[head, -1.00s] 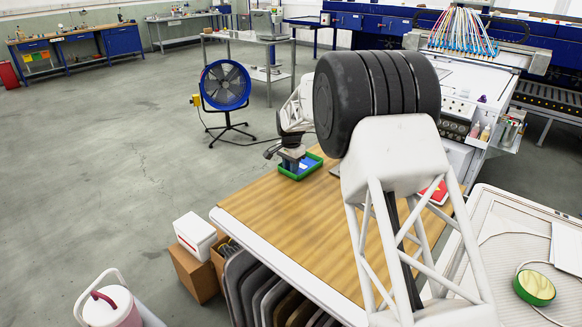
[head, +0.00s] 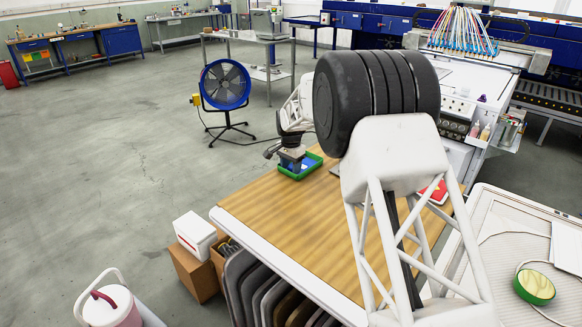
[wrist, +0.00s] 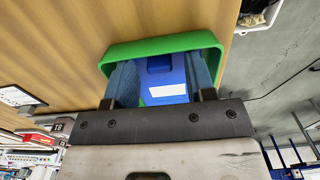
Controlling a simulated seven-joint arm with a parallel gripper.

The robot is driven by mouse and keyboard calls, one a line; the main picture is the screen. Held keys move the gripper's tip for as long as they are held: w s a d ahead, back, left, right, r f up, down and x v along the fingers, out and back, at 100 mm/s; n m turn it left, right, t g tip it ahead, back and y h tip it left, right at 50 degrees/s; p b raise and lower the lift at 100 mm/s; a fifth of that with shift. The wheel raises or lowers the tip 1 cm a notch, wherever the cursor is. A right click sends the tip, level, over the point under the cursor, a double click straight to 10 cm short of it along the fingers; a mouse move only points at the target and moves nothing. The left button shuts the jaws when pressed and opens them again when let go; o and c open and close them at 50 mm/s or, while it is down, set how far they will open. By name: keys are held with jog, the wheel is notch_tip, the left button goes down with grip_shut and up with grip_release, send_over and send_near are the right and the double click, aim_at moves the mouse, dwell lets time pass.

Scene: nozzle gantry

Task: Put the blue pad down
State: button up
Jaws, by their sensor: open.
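The blue pad (wrist: 165,80) has a white label and lies inside a green tray (wrist: 150,47), seen in the wrist view. My gripper (wrist: 162,92) is open, with one finger on each side of the pad and the fingertips down within the tray. In the head view the green tray (head: 312,167) sits at the far left corner of the wooden table, with my gripper (head: 294,162) over it. The pad is mostly hidden there by the gripper. Whether the fingers touch the pad's sides is hard to tell.
The wooden table top (head: 285,215) is mostly clear. A red item (head: 434,192) lies at its right side, partly behind my arm. A blue fan (head: 225,85) stands on the floor beyond the table. The table edge is close to the tray.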

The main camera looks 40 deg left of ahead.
notch_tip(320, 180, up, 12)
dwell(0.6)
dwell(0.5)
dwell(0.5)
